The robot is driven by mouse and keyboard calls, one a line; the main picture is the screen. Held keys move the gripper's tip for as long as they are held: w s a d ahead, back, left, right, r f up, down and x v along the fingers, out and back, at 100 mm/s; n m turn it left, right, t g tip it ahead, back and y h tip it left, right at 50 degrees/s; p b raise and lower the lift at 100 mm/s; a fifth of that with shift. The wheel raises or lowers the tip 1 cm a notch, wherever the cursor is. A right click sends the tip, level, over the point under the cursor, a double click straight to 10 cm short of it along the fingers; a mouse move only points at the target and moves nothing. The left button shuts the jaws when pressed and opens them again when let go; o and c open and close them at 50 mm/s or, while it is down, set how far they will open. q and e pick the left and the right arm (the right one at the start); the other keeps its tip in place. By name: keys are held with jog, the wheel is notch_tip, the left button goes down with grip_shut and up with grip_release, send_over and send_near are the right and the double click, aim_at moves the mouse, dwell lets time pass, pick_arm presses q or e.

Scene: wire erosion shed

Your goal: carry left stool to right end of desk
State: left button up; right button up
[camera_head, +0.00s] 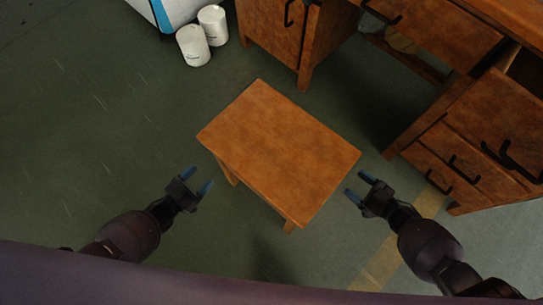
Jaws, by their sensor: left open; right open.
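A wooden stool (278,146) with a flat rectangular orange-brown top stands upright on the floor in the middle of the head view. Two of its legs show below the near edge; the others are hidden under the top. My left gripper (199,179) is open and empty, to the left of the stool's near-left side, apart from it. My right gripper (357,184) is open and empty, close to the stool's right corner; I cannot tell if it touches. The wooden desk (447,150) stands behind and to the right, with drawers and dark handles.
Two white canisters (194,46) stand at the back left beside a white and blue cabinet (165,12). A yellow floor stripe (378,268) runs at the lower right. The green floor on the left is clear. The desk's knee space lies behind the stool.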

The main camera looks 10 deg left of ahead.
aim_at(217, 159)
pick_arm(q)
jog(key=x, duration=0.9)
jog(key=shift+w, duration=0.15)
pick_arm(e)
jog(key=x, duration=0.9)
pick_arm(q)
jog(key=shift+c, duration=0.3)
pick_arm(e)
jog(key=shift+a, duration=0.1)
jog(key=shift+c, duration=0.3)
pick_arm(q)
grip_shut()
pick_arm(e)
grip_shut()
pick_arm(q)
jog(key=shift+w+d+r, duration=0.1)
jog(key=shift+w+r, duration=0.05)
pick_arm(e)
jog(key=shift+w+r, duration=0.15)
jog(key=shift+w, duration=0.05)
